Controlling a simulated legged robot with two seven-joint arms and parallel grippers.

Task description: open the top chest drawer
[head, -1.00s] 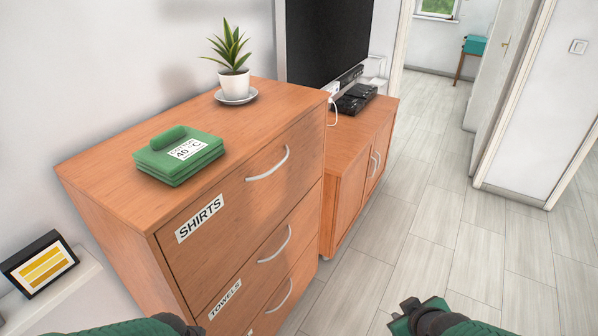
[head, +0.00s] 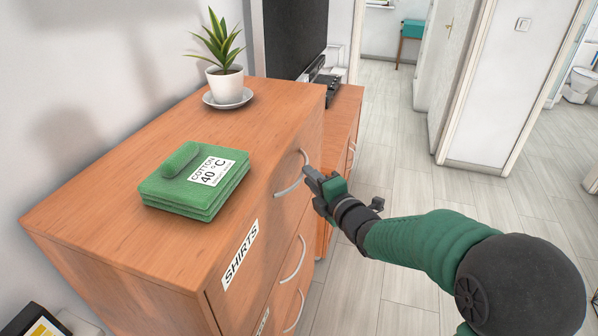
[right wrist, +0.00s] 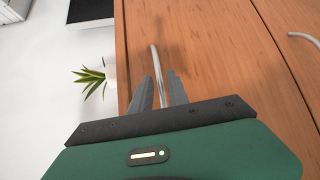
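The wooden chest (head: 120,235) has its top drawer (head: 270,215) shut, with a "SHIRTS" label (head: 240,255) on the front. The drawer's curved metal handle (head: 292,180) shows in the head view and in the right wrist view (right wrist: 156,62). My left gripper is out of view.
Folded green cloths (head: 195,180) and a potted plant on a saucer (head: 228,96) stand on the chest. A lower cabinet (head: 345,115) with a screen is beyond it. The floor (head: 400,240) to the right is clear.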

